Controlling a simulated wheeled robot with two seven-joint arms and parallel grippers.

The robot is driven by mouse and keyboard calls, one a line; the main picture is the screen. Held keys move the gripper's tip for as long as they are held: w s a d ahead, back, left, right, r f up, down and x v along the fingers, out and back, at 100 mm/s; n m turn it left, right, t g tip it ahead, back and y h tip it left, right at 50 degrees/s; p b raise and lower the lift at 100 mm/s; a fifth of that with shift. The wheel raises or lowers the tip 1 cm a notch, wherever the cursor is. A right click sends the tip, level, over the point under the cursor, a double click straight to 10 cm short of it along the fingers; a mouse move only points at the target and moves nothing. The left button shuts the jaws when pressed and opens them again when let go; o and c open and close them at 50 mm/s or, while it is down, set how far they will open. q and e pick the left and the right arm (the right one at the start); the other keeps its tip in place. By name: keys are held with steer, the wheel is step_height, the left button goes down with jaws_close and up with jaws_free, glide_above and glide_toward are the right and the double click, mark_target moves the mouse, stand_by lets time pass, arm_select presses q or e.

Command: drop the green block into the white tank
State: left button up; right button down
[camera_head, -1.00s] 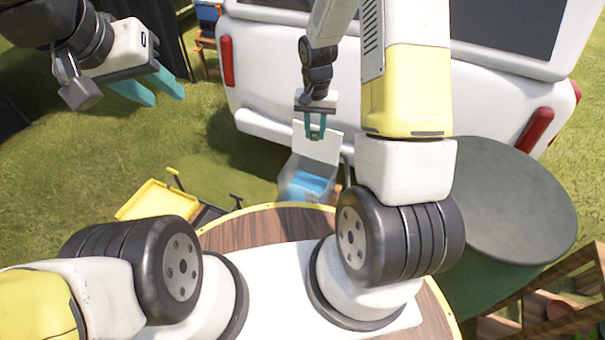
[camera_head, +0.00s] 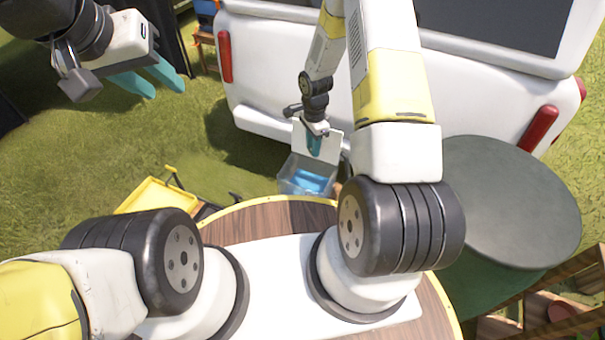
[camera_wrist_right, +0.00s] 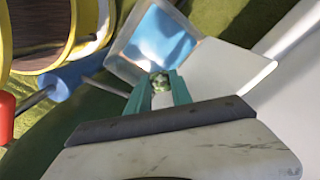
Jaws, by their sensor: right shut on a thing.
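The white tank (camera_head: 291,179) stands beyond the round wooden deck in the head view, with a pale blue inside and a white flap standing up behind it. In the right wrist view the tank (camera_wrist_right: 122,62) lies just past my fingertips, its flap to the right. My right gripper (camera_head: 315,147) is over the tank, fingers pointing down. In the right wrist view it (camera_wrist_right: 159,88) is shut on the small mottled green block (camera_wrist_right: 160,80), seen against the tank's near edge. The block is hard to see in the head view. My left gripper (camera_head: 150,80) is open and empty, far from the tank.
A white vehicle (camera_head: 390,110) stands close behind the tank. A yellow tray cart (camera_head: 150,195) is to the left, a dark green drum (camera_head: 515,200) to the right. A blue roller (camera_wrist_right: 70,80) shows in the right wrist view. Grass lies open at left.

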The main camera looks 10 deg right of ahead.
steer(key=shift+f, duration=1.1)
steer(key=c, duration=1.1)
jaws_free()
steer(key=shift+o, duration=0.2)
step_height(320, 180, up, 8)
steer(key=shift+f, duration=0.1)
